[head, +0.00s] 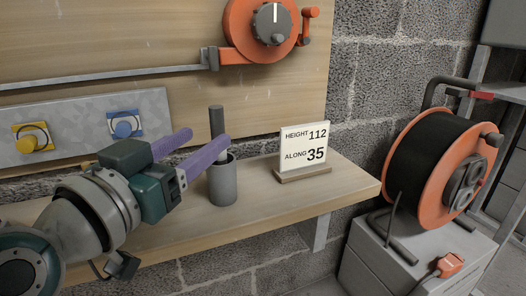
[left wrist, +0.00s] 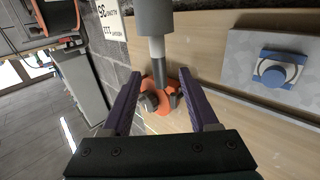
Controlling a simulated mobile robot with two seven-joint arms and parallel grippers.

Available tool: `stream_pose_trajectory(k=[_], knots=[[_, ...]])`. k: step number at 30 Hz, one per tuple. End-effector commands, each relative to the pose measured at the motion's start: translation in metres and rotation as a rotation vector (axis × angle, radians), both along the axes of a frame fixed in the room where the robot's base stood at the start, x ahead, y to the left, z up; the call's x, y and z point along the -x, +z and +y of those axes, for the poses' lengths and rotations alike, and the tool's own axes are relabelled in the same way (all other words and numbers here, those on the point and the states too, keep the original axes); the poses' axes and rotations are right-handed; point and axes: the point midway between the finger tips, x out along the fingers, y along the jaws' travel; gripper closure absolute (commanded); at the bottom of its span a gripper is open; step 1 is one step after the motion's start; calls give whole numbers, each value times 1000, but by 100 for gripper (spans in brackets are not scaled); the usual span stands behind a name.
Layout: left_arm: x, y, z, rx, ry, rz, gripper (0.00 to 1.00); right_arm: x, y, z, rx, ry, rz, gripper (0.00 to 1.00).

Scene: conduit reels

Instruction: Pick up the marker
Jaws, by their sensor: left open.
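The marker (head: 217,122) stands upright in a grey cup (head: 222,186) on the wooden shelf. Its upper part is dark grey, with a paler band lower down; its bottom end is hidden in the cup. My left gripper (head: 209,137) has purple fingers and is open, close to the marker's upper part. In the left wrist view, which is upside down, the marker's dark end (left wrist: 159,74) appears between the spread fingertips (left wrist: 161,71), with the cup (left wrist: 154,17) beyond at the top. I cannot tell whether a finger touches the marker. My right gripper is not in view.
A sign (head: 305,147) reading HEIGHT 112, ALONG 35 stands right of the cup. An orange tape reel (head: 240,30) hangs on the board behind. A plate (head: 75,118) with yellow and blue knobs is at left. A large cable reel (head: 425,160) stands right of the shelf.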

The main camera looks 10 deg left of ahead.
Motion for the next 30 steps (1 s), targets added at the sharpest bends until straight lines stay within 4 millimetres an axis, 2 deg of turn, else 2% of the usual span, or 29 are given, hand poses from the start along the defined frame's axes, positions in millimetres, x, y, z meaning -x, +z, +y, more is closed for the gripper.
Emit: stream_pose_trajectory(k=[6,10,20,30], knots=[[-29,-4,-6,4,1,-3,40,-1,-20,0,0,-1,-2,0],[-45,-3,-8,2,0,-1,40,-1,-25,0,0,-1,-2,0],[-51,-1,-9,-1,0,2,41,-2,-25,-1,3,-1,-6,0],[-50,-1,-10,0,0,2,79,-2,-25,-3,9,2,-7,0]])
